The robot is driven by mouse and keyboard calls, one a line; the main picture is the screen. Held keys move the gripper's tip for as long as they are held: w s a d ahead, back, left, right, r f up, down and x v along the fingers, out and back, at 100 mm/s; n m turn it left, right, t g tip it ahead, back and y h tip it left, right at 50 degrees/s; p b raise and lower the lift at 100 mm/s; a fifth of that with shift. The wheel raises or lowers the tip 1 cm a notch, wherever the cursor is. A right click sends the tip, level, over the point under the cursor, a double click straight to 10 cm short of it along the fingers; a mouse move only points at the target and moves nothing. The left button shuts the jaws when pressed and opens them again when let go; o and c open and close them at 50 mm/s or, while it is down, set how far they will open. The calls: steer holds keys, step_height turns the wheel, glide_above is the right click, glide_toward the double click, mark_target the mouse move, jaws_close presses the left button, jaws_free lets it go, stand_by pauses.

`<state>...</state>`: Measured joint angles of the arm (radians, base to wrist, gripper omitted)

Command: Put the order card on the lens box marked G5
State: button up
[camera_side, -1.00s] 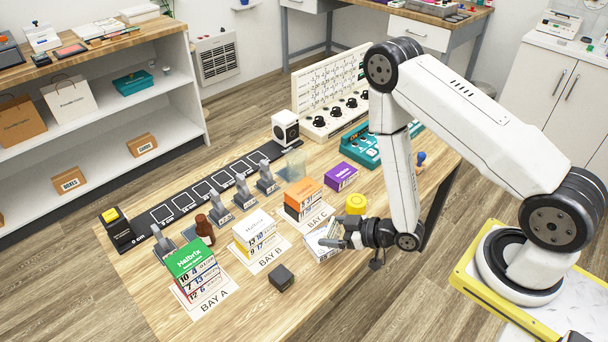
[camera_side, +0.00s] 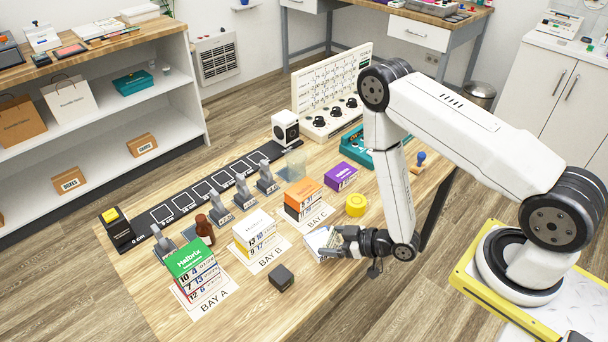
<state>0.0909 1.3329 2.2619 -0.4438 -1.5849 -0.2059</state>
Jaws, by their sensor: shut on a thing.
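My gripper (camera_side: 342,243) is low over the table, just right of the bay C stack, shut on a small pale printed piece (camera_side: 331,238), which looks like the order card. My fingers hide part of it. A white flat item (camera_side: 315,241) lies on the table just left of my fingers; whether it touches the held piece I cannot tell. Lens boxes stand in stacks: a green-topped one (camera_side: 189,259) in bay A, a white-topped one (camera_side: 252,224) in bay B, an orange-topped one (camera_side: 304,193) in bay C. I cannot read a G5 mark on any box.
A purple box (camera_side: 341,176) and a yellow round piece (camera_side: 355,204) stand behind my gripper. A dark cube (camera_side: 281,278) sits at the front. A brown bottle (camera_side: 204,230) and grey clamp-like stands (camera_side: 243,192) line the dark strip. The front right of the table is clear.

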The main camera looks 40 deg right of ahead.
steer(key=shift+f, duration=0.1)
steer(key=o, duration=0.9)
steer(key=shift+v, duration=6)
steer(key=shift+w+d, duration=0.1)
